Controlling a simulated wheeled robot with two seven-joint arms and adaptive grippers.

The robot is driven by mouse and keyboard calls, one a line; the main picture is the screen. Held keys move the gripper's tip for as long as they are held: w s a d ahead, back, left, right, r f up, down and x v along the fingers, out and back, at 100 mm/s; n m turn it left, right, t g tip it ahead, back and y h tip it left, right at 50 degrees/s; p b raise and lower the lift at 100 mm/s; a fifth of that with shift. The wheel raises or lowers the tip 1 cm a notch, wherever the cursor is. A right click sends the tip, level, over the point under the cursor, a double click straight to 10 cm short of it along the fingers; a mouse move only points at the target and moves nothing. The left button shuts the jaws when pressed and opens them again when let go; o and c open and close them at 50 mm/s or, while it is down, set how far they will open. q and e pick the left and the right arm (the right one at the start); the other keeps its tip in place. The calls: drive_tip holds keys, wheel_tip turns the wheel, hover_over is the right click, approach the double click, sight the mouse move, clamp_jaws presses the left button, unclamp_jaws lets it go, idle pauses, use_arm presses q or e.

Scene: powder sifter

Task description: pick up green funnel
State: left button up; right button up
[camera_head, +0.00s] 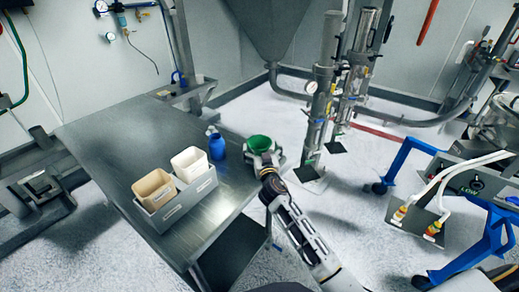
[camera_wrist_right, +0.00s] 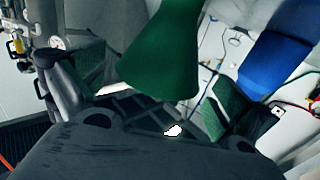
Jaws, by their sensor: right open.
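In the right wrist view the funnel (camera_wrist_right: 165,50) stands large between the two fingers of my right gripper, with gaps visible on both sides. My right gripper (camera_head: 265,158) is open around the funnel, its arm coming up from the bottom of the head view. The fingers partly hide the funnel's lower part in the head view. I cannot tell whether any finger touches it. My left gripper is not in view.
A grey holder (camera_head: 179,206) with a tan and a white container sits on the metal table (camera_head: 112,148). The table's far-left part is clear.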

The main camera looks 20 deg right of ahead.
sight(259, 142)
drive_tip(key=shift+w+d+r, duration=0.1)
drive_tip(key=shift+w+r, duration=0.1)
drive_tip(key=shift+w, duration=1.4)
drive_tip(key=shift+w+f+p, duration=0.1)
drive_tip(key=shift+w+p, duration=0.1)
drive_tip(key=shift+p, duration=0.1)
drive_tip(key=shift+d, duration=0.1)
drive_tip(key=c, duration=0.9)
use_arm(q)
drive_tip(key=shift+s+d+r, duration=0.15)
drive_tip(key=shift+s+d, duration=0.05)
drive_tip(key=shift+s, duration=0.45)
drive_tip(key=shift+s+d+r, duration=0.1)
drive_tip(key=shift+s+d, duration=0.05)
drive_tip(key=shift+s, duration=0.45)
use_arm(e)
drive_tip(key=shift+c, duration=0.4)
